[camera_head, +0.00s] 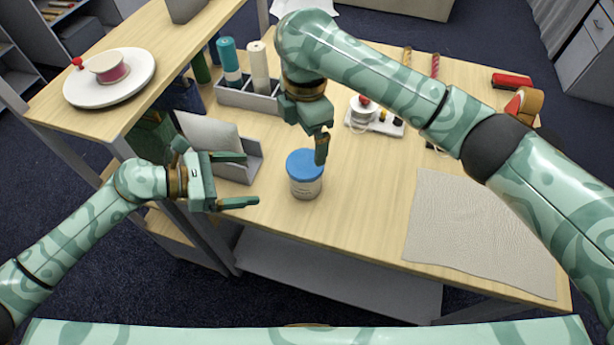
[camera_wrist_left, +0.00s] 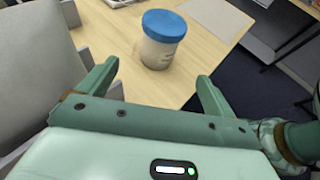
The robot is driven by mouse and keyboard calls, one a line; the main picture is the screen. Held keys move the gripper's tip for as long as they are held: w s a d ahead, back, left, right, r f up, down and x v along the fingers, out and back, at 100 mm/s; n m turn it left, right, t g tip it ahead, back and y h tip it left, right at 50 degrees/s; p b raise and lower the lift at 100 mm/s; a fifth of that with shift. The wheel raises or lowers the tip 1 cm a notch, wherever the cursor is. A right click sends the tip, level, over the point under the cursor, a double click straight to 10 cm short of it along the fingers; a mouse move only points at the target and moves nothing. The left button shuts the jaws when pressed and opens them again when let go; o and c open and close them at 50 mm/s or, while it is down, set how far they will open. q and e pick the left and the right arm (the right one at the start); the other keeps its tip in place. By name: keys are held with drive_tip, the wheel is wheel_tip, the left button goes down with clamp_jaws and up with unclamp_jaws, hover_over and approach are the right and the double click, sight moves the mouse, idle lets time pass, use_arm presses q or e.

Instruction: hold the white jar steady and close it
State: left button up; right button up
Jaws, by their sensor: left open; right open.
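The white jar (camera_head: 306,187) stands upright on the wooden table, with a blue lid (camera_head: 305,163) on its top. I cannot tell whether the lid is screwed tight. In the left wrist view the jar (camera_wrist_left: 158,54) and its blue lid (camera_wrist_left: 164,25) stand beyond the fingers. My left gripper (camera_head: 252,180) is open and empty to the left of the jar, its fingers pointing towards it; it also shows in the left wrist view (camera_wrist_left: 158,85). My right gripper (camera_head: 321,150) is above and just right of the lid, pointing down; its fingers overlap in the head view.
A grey holder (camera_head: 246,167) with a pale panel stands left of the jar. Behind is a grey rack (camera_head: 247,98) with cylinders. A white spool device (camera_head: 375,122) sits behind right. A beige cloth (camera_head: 470,235) lies right. Bare table lies between jar and cloth.

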sight(305, 163)
use_arm(q)
drive_tip(key=x, duration=1.5)
use_arm(e)
drive_tip(key=shift+a, duration=0.1)
use_arm(q)
drive_tip(key=c, duration=1.9)
drive_tip(key=shift+c, duration=0.4)
use_arm(e)
drive_tip(key=n, duration=0.4)
drive_tip(key=shift+n, duration=0.3)
drive_tip(key=shift+f, duration=0.1)
drive_tip(key=shift+f, duration=3.9)
